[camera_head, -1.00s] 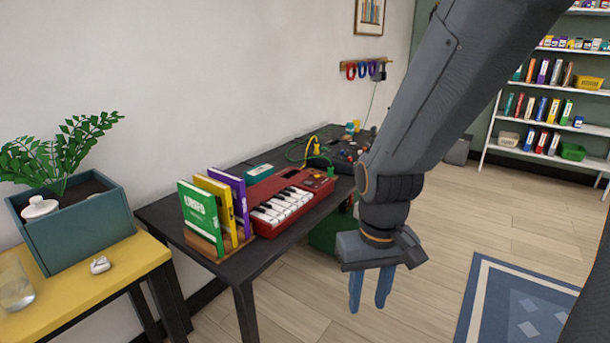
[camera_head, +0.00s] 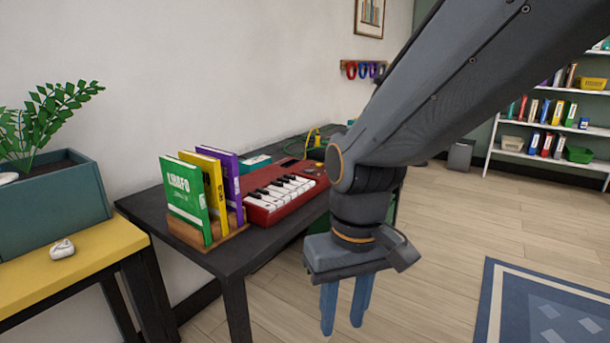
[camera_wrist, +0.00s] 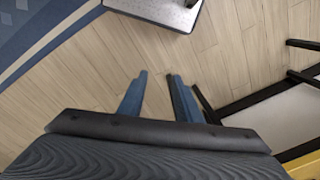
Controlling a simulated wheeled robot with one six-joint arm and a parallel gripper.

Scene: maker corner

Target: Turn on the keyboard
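A red keyboard (camera_head: 272,208) with black and white keys lies on the dark table in the head view. Its right end is partly hidden behind my arm. My gripper (camera_head: 344,328) hangs in front of the table's right side, with its blue fingers pointing down past the table's edge. The fingers are apart, with nothing between them, and do not touch the keyboard. In the wrist view my gripper (camera_wrist: 158,84) is open above bare wooden floor. The keyboard does not show in the wrist view.
Green, yellow and purple books (camera_head: 186,200) stand in a holder left of the keyboard. A yellow table (camera_head: 100,250) with a planter (camera_head: 60,215) stands at left. A blue rug (camera_head: 520,310) lies on the right floor. Shelves (camera_head: 550,128) stand at the back right. Floor between is clear.

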